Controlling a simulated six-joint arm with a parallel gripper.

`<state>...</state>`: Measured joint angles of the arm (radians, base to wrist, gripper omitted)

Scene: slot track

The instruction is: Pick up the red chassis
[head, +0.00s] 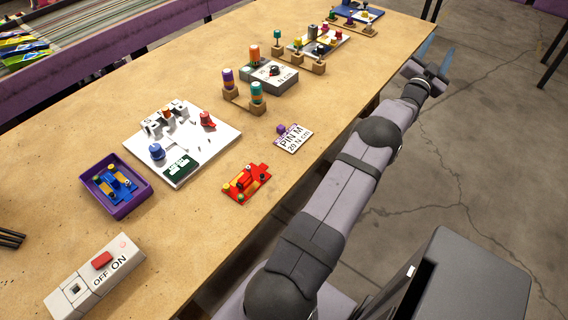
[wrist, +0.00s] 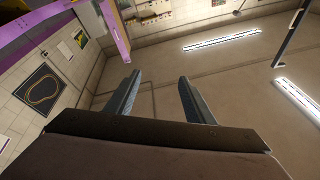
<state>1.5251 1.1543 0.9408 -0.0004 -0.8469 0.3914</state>
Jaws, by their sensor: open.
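The red chassis (head: 247,182) lies flat on the wooden table near its front edge, in the head view. It is red with orange and yellow parts and small green and dark pieces on it. My gripper (head: 437,58) is raised beyond the table's right edge, far from the chassis. It is open and empty. In the wrist view the two fingers of my gripper (wrist: 158,95) stand apart with nothing between them.
A purple tray (head: 97,208) holding a blue chassis (head: 116,184) and a white board (head: 222,133) with several parts lie left of the red chassis. A PIN M card (head: 293,143) lies behind it. An OFF/ON switch box (head: 84,289) stands at the near left. Bare table (head: 185,225) surrounds the chassis in front.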

